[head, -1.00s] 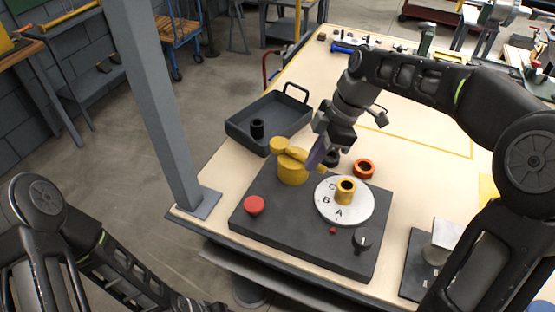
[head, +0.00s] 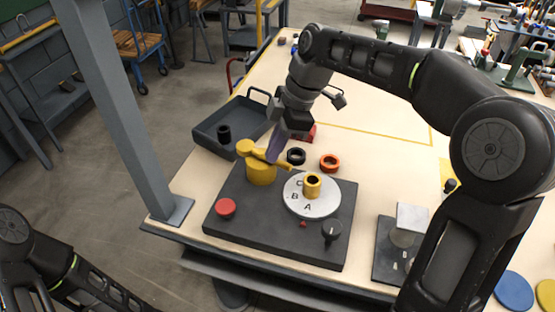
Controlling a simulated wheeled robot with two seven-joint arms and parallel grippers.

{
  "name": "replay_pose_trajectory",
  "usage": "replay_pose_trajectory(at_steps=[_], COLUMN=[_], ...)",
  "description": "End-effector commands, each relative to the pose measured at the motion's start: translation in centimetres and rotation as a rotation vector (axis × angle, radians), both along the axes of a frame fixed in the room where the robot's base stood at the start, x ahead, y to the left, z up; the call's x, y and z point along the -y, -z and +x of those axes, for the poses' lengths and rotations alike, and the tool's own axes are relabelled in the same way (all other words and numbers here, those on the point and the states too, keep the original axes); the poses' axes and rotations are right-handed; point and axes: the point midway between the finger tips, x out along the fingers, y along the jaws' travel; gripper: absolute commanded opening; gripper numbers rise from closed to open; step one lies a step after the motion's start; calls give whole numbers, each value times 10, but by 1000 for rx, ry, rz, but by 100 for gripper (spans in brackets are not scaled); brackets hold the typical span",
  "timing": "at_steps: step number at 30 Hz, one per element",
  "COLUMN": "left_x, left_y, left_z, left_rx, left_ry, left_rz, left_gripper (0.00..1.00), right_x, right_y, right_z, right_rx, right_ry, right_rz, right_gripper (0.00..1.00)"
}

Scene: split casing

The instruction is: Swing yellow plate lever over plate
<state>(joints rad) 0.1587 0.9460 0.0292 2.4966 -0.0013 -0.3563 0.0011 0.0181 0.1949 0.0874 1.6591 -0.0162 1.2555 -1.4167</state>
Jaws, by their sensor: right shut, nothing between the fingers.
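The yellow lever (head: 264,154) sits on a thick yellow post (head: 262,174) at the back left of the dark base. Its round knob is at the left, and its arm reaches right toward the back edge of the round white plate (head: 311,207), lettered A, B and C. A yellow ring (head: 312,187) stands on the plate's middle. My right gripper (head: 273,146) is shut and empty, pointing down just behind the lever's arm. Its fingers overlap the lever in view; I cannot tell whether they touch. My left gripper is out of view; only part of that arm shows at bottom left.
The dark base (head: 262,225) carries a red button (head: 225,208) and a black knob (head: 331,230). Behind it are a black ring (head: 296,156), an orange ring (head: 329,162) and a red block (head: 305,133). A dark tray (head: 208,133) and a grey post (head: 125,110) stand left.

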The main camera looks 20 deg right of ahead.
Motion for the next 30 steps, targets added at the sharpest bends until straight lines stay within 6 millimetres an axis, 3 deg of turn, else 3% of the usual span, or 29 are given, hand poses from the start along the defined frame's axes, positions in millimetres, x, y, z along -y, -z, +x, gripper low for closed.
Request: replay_pose_trajectory(at_steps=[6,9,30], left_x=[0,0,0], left_y=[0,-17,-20], left_z=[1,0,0], left_rx=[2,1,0], left_ry=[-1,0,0], left_rz=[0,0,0], left_gripper=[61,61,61], right_x=[11,15,17], right_y=[-41,-58,-63], right_z=[10,12,14], right_rx=[-2,-6,-6], right_ry=[-1,-2,-3], right_rz=[1,0,2], right_gripper=[0,0,0])
